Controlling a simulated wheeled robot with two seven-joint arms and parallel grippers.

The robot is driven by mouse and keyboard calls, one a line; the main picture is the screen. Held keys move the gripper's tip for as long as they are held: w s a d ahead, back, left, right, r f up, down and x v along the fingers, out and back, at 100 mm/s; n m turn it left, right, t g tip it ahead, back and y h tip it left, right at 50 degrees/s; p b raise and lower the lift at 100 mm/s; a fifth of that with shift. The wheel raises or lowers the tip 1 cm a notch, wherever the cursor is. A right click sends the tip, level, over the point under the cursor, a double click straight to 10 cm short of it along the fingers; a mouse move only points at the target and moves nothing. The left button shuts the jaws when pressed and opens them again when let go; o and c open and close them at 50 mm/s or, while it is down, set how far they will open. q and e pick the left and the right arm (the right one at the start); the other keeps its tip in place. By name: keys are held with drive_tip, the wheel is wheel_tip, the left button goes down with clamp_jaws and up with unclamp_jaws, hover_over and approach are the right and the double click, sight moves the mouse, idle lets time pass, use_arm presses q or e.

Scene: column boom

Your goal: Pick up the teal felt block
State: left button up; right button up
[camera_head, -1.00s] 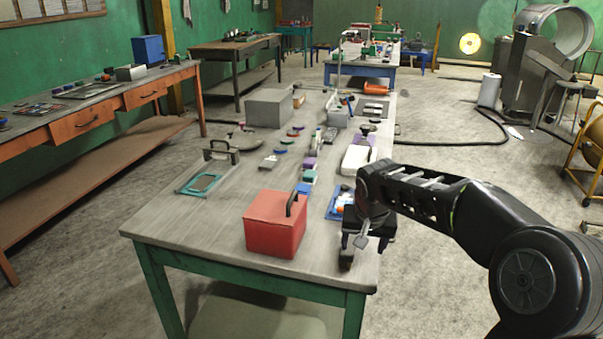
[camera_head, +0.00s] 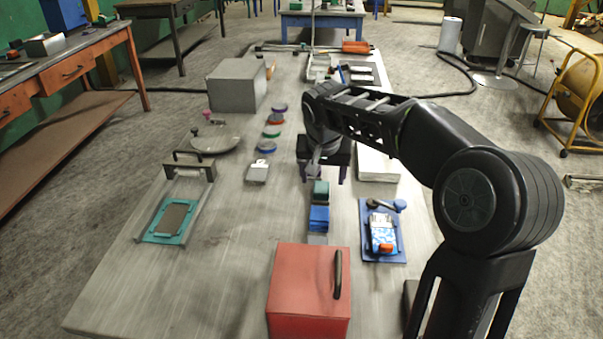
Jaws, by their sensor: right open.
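The teal felt block (camera_head: 321,187) stands on the grey workbench (camera_head: 225,225) in the middle of the picture, in a short row just behind a blue block (camera_head: 319,218). My right gripper (camera_head: 323,174) hangs over the row at the teal block's far end, pointing down. Its fingers are apart, one on each side of the row, with nothing seen held. The gripper hides what lies beyond the teal block, and I cannot tell its exact height. My left gripper is not in view.
A red box with a handle (camera_head: 308,290) stands at the near edge. A blue tray (camera_head: 381,252) lies right of the row. A teal-framed screen (camera_head: 172,219) lies left, and a grey box (camera_head: 238,84) stands farther back. The bench between screen and row is clear.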

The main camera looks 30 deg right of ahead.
sight(322, 188)
drive_tip(key=shift+x, duration=1.25)
drive_tip(key=shift+w+d, duration=0.1)
drive_tip(key=shift+w, duration=0.05)
drive_tip(key=x, duration=0.5)
drive_tip(key=shift+w+p, duration=0.15)
drive_tip(key=shift+p, duration=0.2)
drive_tip(key=shift+c, duration=0.5)
clamp_jaws()
